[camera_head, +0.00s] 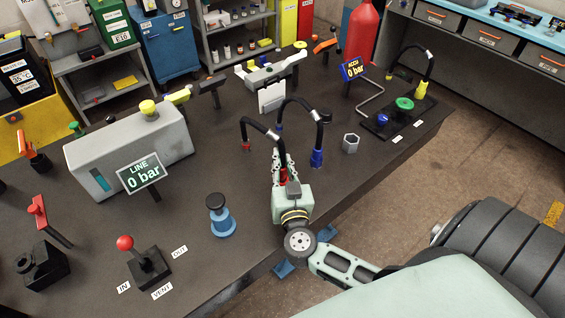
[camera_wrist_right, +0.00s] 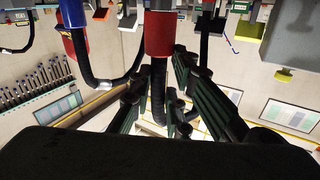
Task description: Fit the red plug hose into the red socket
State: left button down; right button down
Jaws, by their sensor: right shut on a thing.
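My right gripper (camera_head: 283,165) is low over the front part of the dark bench. It is shut on the red plug (camera_head: 283,175), which shows between the fingers. My left gripper is out of view.
The blue plug hose (camera_head: 316,158) stands just right of my right gripper, with a hex nut (camera_head: 351,143) beyond. A dark plate (camera_head: 373,127) at the right holds blue, green and yellow fittings. A blue-based knob (camera_head: 220,215) and a red-knobbed valve (camera_head: 147,262) stand to the left.

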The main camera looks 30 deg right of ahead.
jog(key=shift+f+b, duration=0.35)
jog(key=shift+f, duration=0.4)
jog(key=c, duration=1.6)
grip_release()
jog(key=v, duration=1.2)
jog(key=shift+r, duration=0.1)
